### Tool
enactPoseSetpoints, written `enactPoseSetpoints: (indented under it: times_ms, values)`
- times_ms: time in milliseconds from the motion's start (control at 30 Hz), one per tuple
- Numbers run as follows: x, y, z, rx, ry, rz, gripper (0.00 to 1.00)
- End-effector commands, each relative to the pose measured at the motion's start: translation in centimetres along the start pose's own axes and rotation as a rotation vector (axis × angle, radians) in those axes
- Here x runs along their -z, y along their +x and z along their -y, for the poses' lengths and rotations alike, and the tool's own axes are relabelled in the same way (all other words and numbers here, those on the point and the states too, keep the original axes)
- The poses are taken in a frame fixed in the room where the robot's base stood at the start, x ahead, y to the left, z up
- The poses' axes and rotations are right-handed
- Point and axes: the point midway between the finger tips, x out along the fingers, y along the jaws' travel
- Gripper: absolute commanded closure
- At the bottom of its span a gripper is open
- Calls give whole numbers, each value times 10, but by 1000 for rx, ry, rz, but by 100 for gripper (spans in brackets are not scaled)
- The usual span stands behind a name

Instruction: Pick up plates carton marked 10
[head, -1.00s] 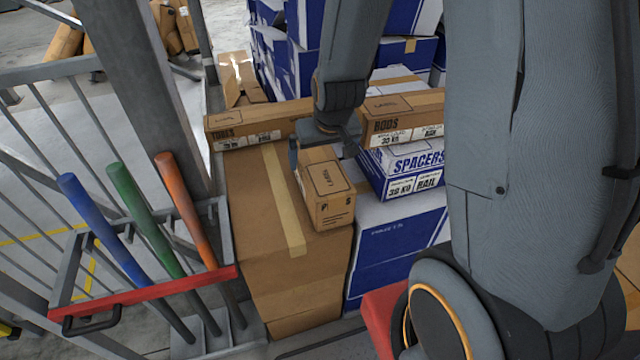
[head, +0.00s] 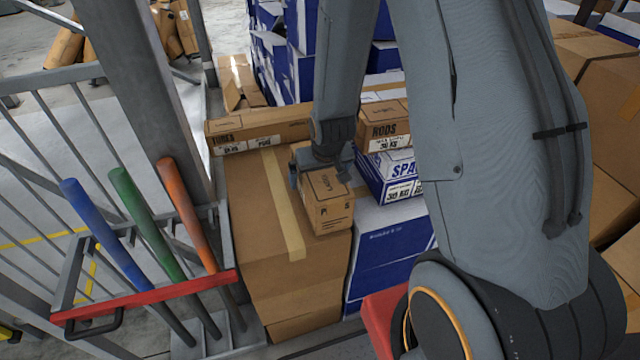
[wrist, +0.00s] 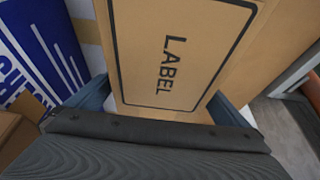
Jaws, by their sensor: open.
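A small brown carton (head: 328,214) stands on top of a large taped brown carton (head: 252,205). Its front print is partly legible, with a P and an S; I cannot read a 10. Its top carries a LABEL panel, which fills the middle of the wrist view (wrist: 175,55). My gripper (head: 321,172) is open over the small carton's far end. In the wrist view one blue-grey finger is on each side of the carton (wrist: 160,100). Whether the fingers touch it I cannot tell.
A long brown carton (head: 262,127) lies behind. A RODS carton (head: 384,128) sits on a blue and white SPACERS carton (head: 388,174) to the right. A rack with red bar (head: 150,298) and coloured-handled tools stands at left. Blue cartons are stacked behind.

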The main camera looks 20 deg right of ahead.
Motion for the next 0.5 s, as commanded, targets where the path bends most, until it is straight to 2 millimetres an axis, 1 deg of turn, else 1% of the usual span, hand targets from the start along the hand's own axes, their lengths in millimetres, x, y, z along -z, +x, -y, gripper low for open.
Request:
enactPoseSetpoints:
  times_ms: [167,300,467,500]
  values:
    - [0,0,0,0,0,0,0]
    - [0,0,0,0,0,0,24]
    - [0,0,0,0,0,0,51]
    - [0,0,0,0,0,0,57]
